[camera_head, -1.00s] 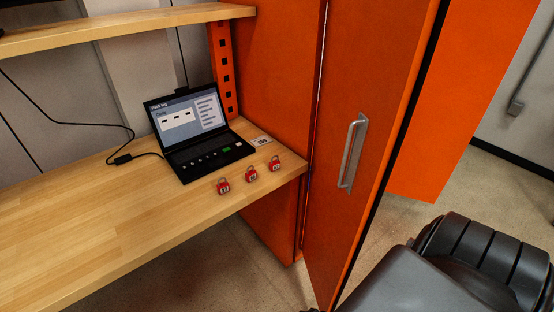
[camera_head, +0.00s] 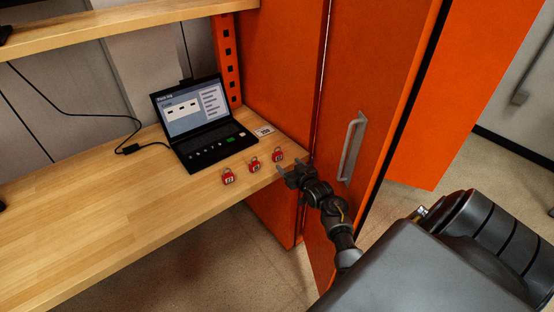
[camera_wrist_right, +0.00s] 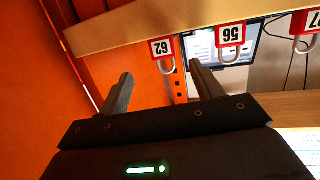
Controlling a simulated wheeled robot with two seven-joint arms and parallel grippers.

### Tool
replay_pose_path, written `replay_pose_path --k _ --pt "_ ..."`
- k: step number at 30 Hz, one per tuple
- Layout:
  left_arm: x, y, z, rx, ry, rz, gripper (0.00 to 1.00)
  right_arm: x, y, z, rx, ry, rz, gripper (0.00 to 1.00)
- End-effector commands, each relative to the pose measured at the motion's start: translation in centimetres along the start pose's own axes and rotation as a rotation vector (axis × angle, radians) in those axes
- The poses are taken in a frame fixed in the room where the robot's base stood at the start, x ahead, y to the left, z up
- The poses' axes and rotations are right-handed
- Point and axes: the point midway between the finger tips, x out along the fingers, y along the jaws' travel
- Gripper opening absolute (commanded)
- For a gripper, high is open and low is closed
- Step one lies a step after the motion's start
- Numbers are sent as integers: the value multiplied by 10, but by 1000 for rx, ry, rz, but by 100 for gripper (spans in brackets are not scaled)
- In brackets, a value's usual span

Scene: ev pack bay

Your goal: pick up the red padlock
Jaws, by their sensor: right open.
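Three red padlocks with pale number labels and grey shackles stand in a slanting row near the bench's front right edge: the left one (camera_head: 228,178), the middle one (camera_head: 254,167) and the right one (camera_head: 277,155). My right gripper (camera_head: 288,169) is open and empty at the bench corner, just in front of the right padlock and apart from it. In the right wrist view, which looks upside down, the padlock labelled 62 (camera_wrist_right: 162,48) shows beyond the gap between the open fingers (camera_wrist_right: 161,74); the one labelled 56 (camera_wrist_right: 231,36) is to its right. My left gripper is not in view.
An open black laptop (camera_head: 212,147) and a small white card (camera_head: 264,131) lie behind the padlocks. An orange cabinet door with a metal handle (camera_head: 351,148) stands close right of my gripper. A shelf (camera_head: 120,27) hangs above.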

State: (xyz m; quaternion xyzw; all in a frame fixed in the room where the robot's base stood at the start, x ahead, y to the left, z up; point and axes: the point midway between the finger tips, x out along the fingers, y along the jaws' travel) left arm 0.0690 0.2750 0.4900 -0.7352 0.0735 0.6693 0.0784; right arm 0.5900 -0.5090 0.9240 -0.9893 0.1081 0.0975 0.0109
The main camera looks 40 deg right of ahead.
Motion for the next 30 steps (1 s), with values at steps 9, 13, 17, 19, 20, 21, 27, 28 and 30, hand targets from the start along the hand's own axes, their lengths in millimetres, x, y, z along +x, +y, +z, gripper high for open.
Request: replay_pose_path --k 9,13,17,19,20,21,27,28,30 --pt "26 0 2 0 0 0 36 29 0 2 0 -2 1 65" --pt "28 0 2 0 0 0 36 32 0 2 0 -2 1 65" --pt "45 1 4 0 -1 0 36 48 -3 3 1 2 0 65" --pt "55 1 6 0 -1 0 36 59 -5 2 1 1 0 65" --pt "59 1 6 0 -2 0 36 63 -5 1 2 2 0 65" --pt "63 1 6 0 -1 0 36 68 -5 2 1 0 0 65" --pt "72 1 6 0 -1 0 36 80 -5 -2 0 -1 1 65" --pt "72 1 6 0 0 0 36 81 -4 -3 0 -2 1 65" --pt "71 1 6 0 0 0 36 81 -4 -4 -1 -2 1 65"
